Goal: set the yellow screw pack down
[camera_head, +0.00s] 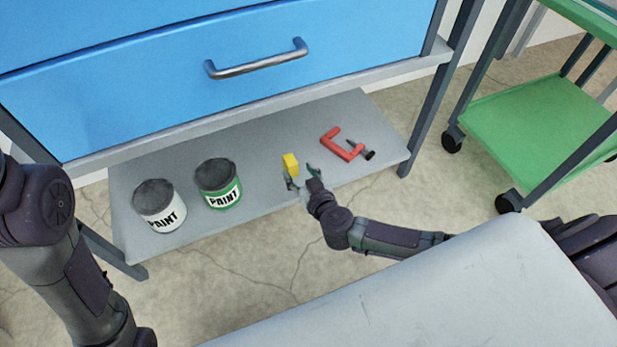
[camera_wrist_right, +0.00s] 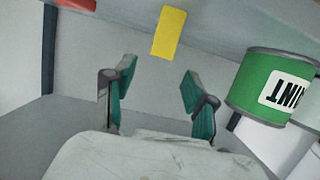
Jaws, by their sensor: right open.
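The yellow screw pack (camera_head: 290,164) stands on the grey lower shelf (camera_head: 264,134), between the green paint can and the red clamp. In the right wrist view the yellow screw pack (camera_wrist_right: 169,32) shows just beyond the fingertips, with a gap between them and it. My right gripper (camera_head: 302,177) is open and empty, in front of the pack; its two spread fingers also show in the right wrist view (camera_wrist_right: 158,85). My left arm shows at the left edge of the head view, but its gripper is out of view.
A green paint can (camera_head: 218,184) and a white paint can (camera_head: 159,205) stand left of the pack. A red clamp (camera_head: 343,146) lies to its right. The blue drawer (camera_head: 220,60) hangs above the shelf. A green cart (camera_head: 540,125) stands at right.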

